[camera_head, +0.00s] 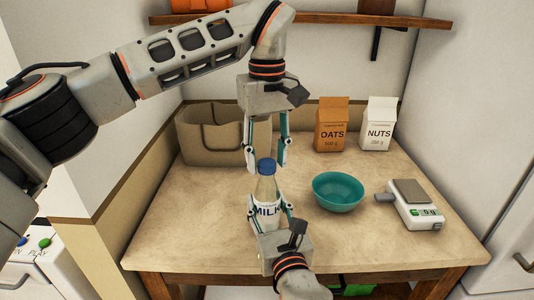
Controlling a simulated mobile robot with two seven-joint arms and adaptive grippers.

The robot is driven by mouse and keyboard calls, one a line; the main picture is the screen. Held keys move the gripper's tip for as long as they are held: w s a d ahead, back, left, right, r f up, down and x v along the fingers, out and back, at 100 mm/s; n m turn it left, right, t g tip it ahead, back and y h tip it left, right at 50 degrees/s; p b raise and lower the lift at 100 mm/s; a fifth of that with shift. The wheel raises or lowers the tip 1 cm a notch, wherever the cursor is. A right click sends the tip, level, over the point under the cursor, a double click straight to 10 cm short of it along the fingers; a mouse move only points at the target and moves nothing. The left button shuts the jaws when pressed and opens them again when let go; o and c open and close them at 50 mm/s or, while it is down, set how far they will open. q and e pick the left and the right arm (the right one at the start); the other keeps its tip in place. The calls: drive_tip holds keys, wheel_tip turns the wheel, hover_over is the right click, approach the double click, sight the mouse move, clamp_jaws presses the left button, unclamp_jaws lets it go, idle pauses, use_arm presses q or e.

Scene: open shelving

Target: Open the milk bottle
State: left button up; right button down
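The milk bottle (267,190) stands upright on the table, with a blue cap (266,166) on its neck. Its white label reads MILK. My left gripper (267,166) comes down from above, with its two fingers apart on either side of the cap; I cannot tell whether they touch it. My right gripper (269,214) comes from the front edge of the table, with its fingers around the lower part of the bottle. The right gripper's body hides the bottle's base, and its fingers appear to press on the bottle's sides.
A teal bowl (338,192) stands right of the bottle, and a kitchen scale (416,211) is farther right. An oats carton (331,126) and a nuts carton (377,125) stand at the back. A beige bag (205,138) is at back left. The table's left front (180,235) is clear.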

use_arm(q)
clamp_jaws()
